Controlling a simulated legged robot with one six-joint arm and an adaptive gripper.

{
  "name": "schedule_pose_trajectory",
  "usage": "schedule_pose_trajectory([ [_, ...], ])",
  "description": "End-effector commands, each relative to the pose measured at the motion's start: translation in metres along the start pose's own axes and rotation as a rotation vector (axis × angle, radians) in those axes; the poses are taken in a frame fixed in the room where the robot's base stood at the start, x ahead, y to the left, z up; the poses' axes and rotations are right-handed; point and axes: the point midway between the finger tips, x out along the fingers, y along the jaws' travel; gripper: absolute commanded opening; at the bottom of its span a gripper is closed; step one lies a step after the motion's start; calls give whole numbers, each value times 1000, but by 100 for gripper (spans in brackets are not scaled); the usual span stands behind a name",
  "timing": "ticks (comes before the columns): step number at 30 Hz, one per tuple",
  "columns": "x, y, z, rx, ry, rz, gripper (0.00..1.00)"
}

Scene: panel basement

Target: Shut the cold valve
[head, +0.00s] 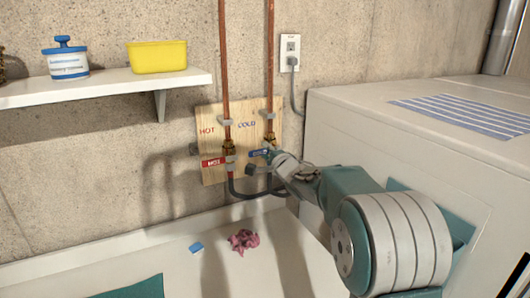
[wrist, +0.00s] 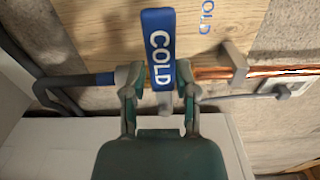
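The cold valve's blue lever, marked COLD (wrist: 160,45), lies crosswise to its copper pipe (wrist: 210,73). In the head view the blue lever (head: 258,153) points left from the valve, low on the right pipe (head: 270,60). My gripper (wrist: 160,85) has its two fingers apart, one on each side of the lever near its inner end. Only narrow gaps show, and I cannot tell whether either finger touches it. In the head view my gripper (head: 271,153) is at the cold valve and partly hides it.
The red HOT lever (head: 214,162) is close on the left, also crosswise to its pipe (head: 224,70). A white appliance (head: 400,125) stands at right. Above left is a shelf (head: 100,90) with a yellow tub (head: 157,57). A pink cloth (head: 243,241) lies below in the basin.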

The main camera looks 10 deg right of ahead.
Motion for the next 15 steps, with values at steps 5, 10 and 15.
schedule_pose_trajectory([
  [5, 0, 0, 1, -2, -1, -1, 63],
  [10, 0, -1, 2, -3, -2, -2, 63],
  [15, -9, -2, 1, -4, -2, -2, 63],
])
